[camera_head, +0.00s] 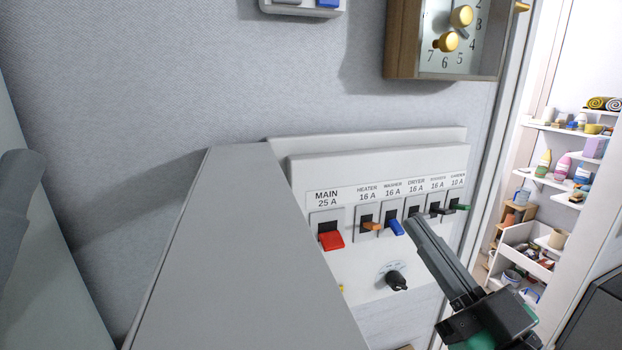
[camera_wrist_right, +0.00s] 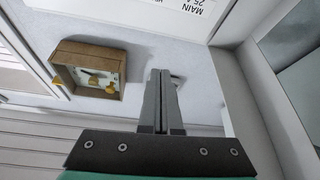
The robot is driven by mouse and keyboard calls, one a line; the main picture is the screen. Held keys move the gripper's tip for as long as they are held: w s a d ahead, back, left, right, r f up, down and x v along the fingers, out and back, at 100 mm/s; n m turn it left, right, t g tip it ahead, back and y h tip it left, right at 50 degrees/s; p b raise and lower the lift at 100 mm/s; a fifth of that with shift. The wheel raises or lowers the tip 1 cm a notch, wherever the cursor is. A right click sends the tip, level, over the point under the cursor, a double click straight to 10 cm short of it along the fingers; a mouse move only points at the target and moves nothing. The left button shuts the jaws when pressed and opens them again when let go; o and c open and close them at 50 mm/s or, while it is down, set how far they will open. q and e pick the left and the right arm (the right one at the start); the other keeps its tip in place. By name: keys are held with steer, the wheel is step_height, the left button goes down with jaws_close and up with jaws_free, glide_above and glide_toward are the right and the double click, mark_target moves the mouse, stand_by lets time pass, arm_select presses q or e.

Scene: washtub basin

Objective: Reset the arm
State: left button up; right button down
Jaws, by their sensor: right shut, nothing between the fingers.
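My right gripper (camera_head: 413,222) is shut and empty. In the head view its fingertips are in front of the white breaker panel (camera_head: 300,158), by the dryer switch. The panel has a red MAIN switch (camera_head: 331,240), an orange heater switch (camera_head: 372,226), a blue washer switch (camera_head: 396,227) and a green switch (camera_head: 461,207) at the right end. A black key-like knob (camera_head: 397,281) sits below the row. In the right wrist view my right gripper (camera_wrist_right: 160,75) shows its two fingers together with nothing between them. My left gripper does not show.
A large grey panel (camera_head: 230,250), seemingly the open cover, stands left of the switches. A wooden-framed clock box (camera_head: 399,42) hangs above right; the right wrist view shows it too (camera_wrist_right: 88,70). Shelves (camera_head: 560,128) with small goods stand beyond an opening at the right.

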steer(key=s+d+r+m+t+h, duration=0.25)
steer(key=s+r+t+h, duration=0.3)
steer(key=s+r, duration=0.7)
step_height(320, 180, up, 16)
steer(key=d+m+h+p, duration=0.1)
steer(key=m+p, duration=0.2)
steer(key=p, duration=1.3)
steer(key=shift+s+p, duration=0.2)
steer(key=shift+p, duration=0.1)
steer(key=shift+f, duration=0.1)
